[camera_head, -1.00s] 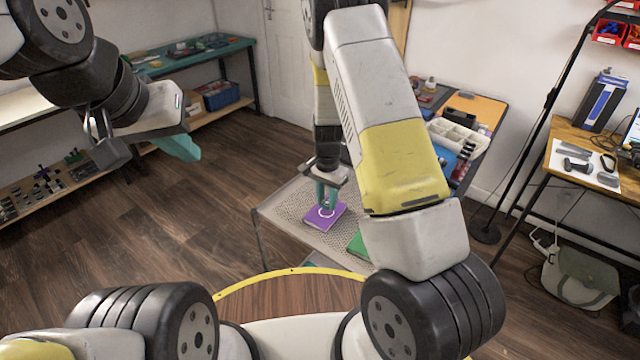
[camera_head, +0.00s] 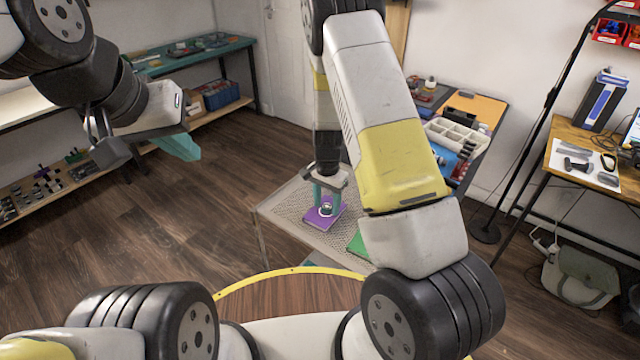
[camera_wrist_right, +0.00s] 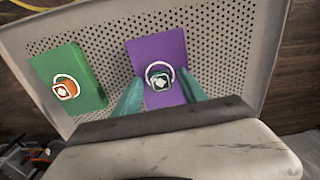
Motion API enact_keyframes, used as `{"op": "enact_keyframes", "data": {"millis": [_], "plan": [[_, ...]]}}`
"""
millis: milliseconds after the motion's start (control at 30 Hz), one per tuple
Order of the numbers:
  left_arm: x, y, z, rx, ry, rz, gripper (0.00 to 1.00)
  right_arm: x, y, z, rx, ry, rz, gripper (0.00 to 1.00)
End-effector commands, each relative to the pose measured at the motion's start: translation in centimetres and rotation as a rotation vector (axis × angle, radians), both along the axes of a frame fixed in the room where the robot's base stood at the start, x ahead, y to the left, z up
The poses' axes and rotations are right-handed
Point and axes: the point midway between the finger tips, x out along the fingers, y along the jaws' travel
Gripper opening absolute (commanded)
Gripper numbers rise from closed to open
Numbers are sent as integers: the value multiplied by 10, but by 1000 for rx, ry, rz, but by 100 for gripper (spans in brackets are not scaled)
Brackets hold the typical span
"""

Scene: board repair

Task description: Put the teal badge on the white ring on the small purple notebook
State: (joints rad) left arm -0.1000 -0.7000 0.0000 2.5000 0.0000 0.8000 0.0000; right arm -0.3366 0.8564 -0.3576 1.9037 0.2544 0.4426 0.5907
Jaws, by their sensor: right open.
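The small purple notebook (camera_head: 327,221) lies on a perforated metal table, and it also shows in the right wrist view (camera_wrist_right: 146,51). The white ring (camera_wrist_right: 148,70) is marked on its cover. The teal badge (camera_wrist_right: 161,80) lies on the notebook, in the lower part of the ring as the wrist view shows it. It shows in the head view too (camera_head: 326,209). My right gripper (camera_wrist_right: 163,86) is open, its teal fingers apart on both sides of the badge. My left gripper (camera_head: 177,146) hangs away at the upper left; its jaw gap is not clear.
The perforated table (camera_head: 288,206) has raised rims. A green notebook (camera_wrist_right: 66,84) with an orange badge (camera_wrist_right: 66,89) near its own white ring lies beside the purple one. A white divided tray (camera_head: 455,138) stands on a bench behind.

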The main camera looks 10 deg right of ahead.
Motion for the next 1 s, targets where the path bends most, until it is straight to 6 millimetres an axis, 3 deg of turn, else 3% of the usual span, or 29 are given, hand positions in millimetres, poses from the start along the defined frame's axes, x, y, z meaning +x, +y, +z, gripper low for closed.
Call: {"op": "enact_keyframes", "data": {"millis": [500,833,1000], "plan": [[0,0,0,0,0,0,0,1,1,98,1,-5,2,50],[0,0,0,0,0,0,0,-4,0,137,27,-18,20,50],[0,0,0,0,0,0,0,-24,0,189,103,-78,98,50]]}}
